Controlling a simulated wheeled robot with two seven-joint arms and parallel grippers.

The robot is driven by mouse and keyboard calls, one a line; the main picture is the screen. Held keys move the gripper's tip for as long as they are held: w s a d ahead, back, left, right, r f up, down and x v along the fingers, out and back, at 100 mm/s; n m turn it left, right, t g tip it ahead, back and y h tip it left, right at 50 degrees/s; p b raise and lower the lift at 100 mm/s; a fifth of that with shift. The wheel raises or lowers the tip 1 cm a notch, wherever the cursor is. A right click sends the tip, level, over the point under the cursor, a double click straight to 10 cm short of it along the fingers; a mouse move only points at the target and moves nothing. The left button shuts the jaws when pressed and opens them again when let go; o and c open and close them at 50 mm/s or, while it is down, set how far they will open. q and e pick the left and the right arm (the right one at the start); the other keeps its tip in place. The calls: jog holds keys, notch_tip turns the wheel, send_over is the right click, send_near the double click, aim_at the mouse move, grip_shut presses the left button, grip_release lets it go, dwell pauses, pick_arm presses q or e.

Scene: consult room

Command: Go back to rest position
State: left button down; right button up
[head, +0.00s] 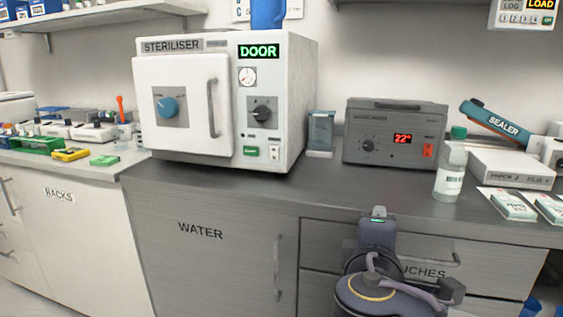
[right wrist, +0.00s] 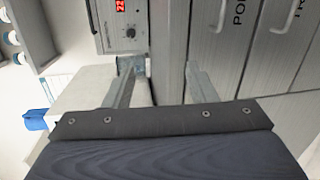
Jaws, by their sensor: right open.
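My right gripper (right wrist: 166,82) shows in the right wrist view with its two grey fingers spread apart and nothing between them. Behind the fingers are the worktop and grey drawer fronts (right wrist: 235,65). In the head view, a dark part of my arm stands in front of the drawers at the lower right; the fingers cannot be made out there. My left gripper is not in view.
A white steriliser (head: 181,104) with its door closed stands on the grey worktop (head: 250,182). A grey heat device (head: 393,132) reading 22°, a green-capped bottle (head: 449,176), a sealer (head: 497,124) and pouch packs (head: 508,205) stand right. The worktop's front-middle is clear.

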jog(key=s+d+f+m+g+y, duration=0.1)
jog(key=s+d+f+m+g, duration=0.4)
jog(key=f, duration=0.3)
jog(key=s+d+f+m+g+y, duration=0.25)
jog(key=s+d+f, duration=0.35)
jog(key=f, duration=0.3)
jog(key=s+a+f+m+g+y, duration=0.2)
jog(key=s+a+f+m+y, duration=0.4)
jog(key=s+m, duration=0.3)
notch_tip(320, 180, up, 28)
jog(key=p, duration=2.8)
jog(key=shift+w, duration=0.2)
dwell(1.2)
